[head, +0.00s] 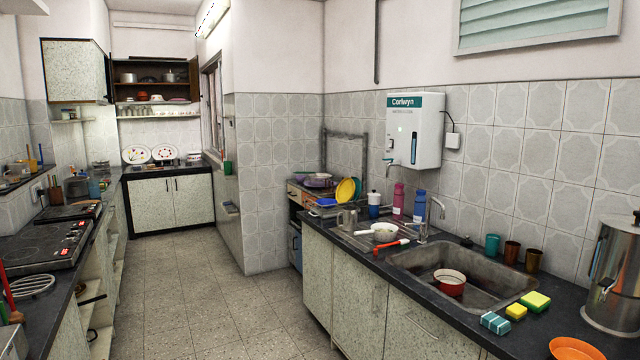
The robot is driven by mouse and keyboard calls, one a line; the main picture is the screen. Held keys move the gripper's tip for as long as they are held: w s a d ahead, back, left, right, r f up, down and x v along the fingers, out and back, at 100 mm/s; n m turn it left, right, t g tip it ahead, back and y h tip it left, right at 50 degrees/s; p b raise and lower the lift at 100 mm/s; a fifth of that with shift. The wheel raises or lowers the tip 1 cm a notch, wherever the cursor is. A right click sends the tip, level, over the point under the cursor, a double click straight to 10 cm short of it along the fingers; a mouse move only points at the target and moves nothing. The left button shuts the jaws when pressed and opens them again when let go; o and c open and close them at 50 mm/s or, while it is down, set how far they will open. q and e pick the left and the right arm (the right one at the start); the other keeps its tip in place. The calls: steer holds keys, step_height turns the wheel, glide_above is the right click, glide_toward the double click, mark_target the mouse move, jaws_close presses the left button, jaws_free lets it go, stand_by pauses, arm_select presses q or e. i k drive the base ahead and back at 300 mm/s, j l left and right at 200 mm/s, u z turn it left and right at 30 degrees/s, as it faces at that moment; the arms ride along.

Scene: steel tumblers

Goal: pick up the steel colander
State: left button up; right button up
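I cannot make out a steel colander for certain anywhere in the head view. Shiny metal shows at the lower left edge (12,342), cut off by the frame, and I cannot tell what it is. A steel pot (77,187) stands on the left counter farther back. Small steel tumblers (348,217) stand at the far end of the right counter. Neither of my grippers is in view.
The right counter holds a sink (415,268) with a red bowl (450,282) in it, a white pan (383,232), sponges (535,302), an orange bowl (575,348) and a large steel container (612,275). The left counter has a stove (45,248). The tiled floor (200,300) between is clear.

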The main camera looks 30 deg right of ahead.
mark_target(317, 179)
steer(key=i+l+z, duration=0.3)
steer(key=i, duration=0.5)
steer(key=i+z, duration=0.35)
steer(key=i, duration=0.4)
steer(key=i+j, duration=0.1)
steer(key=i, duration=3.8)
